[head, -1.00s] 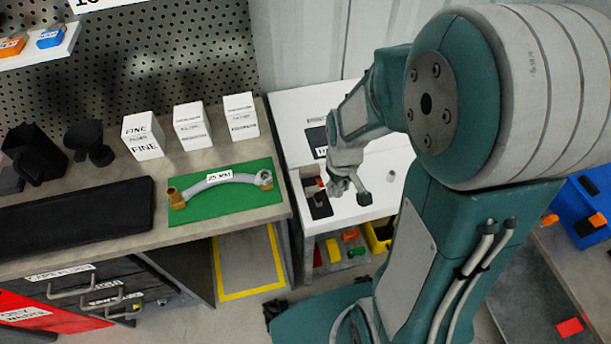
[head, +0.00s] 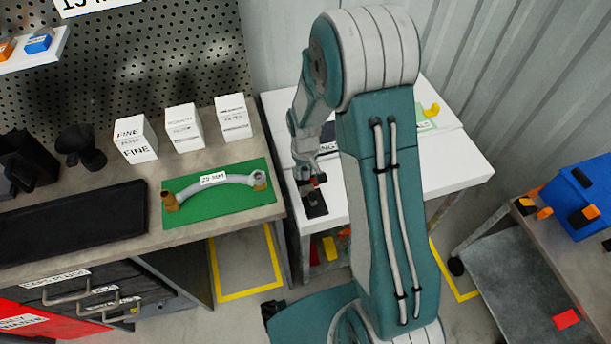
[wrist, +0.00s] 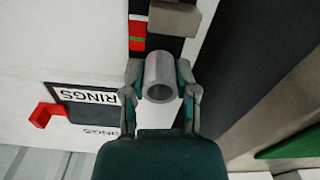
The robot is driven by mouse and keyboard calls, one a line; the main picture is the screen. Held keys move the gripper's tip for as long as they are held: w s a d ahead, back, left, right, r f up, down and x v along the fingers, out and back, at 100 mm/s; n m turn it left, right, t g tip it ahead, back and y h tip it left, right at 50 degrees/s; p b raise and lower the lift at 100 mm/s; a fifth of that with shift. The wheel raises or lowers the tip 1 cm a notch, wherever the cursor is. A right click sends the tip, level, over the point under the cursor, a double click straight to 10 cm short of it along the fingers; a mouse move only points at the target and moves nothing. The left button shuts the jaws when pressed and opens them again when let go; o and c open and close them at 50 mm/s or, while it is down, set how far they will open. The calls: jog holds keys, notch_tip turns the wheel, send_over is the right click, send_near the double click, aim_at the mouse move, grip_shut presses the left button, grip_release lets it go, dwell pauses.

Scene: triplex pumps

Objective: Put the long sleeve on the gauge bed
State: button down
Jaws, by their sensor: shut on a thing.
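My gripper (wrist: 160,72) is shut on a grey hollow sleeve (wrist: 160,78), with one finger on each side. The sleeve's open end faces the wrist camera, so its length is hard to judge. Beyond it in the wrist view is a dark strip, which looks like the gauge bed (wrist: 167,43), with a grey block and a red-and-green marking beside it. I cannot tell whether the sleeve touches the bed. In the head view my gripper (head: 304,184) is above the dark bed (head: 316,209) at the left of the white table; the sleeve is not clear there.
A black panel labelled RINGS (wrist: 88,104) and a red piece (wrist: 43,115) lie on the white table (head: 460,167). The workbench to the left holds a green mat (head: 240,201) with a hose and several white boxes. My arm hides the table's middle.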

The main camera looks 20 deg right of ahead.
aim_at(303, 169)
jog(key=f, duration=0.1)
jog(key=a+f, duration=0.1)
jog(key=shift+f, duration=0.35)
jog(key=shift+s+d, duration=0.1)
jog(key=shift+d, duration=0.15)
jog(key=c, duration=0.7)
grip_release()
jog(key=shift+d, duration=0.15)
jog(key=shift+c, duration=0.2)
jog(key=o, duration=0.3)
jog(key=shift+d, duration=0.1)
jog(key=shift+o, duration=0.2)
jog(key=shift+a, duration=0.35)
notch_tip(303, 169, up, 12)
jog(key=s+r+m+t, duration=0.2)
jog(key=s+r+t, duration=0.3)
jog(key=s+r, duration=1.5)
jog(key=shift+s+r+t, duration=0.3)
jog(key=shift+s+r, duration=0.1)
jog(key=shift+s, duration=0.1)
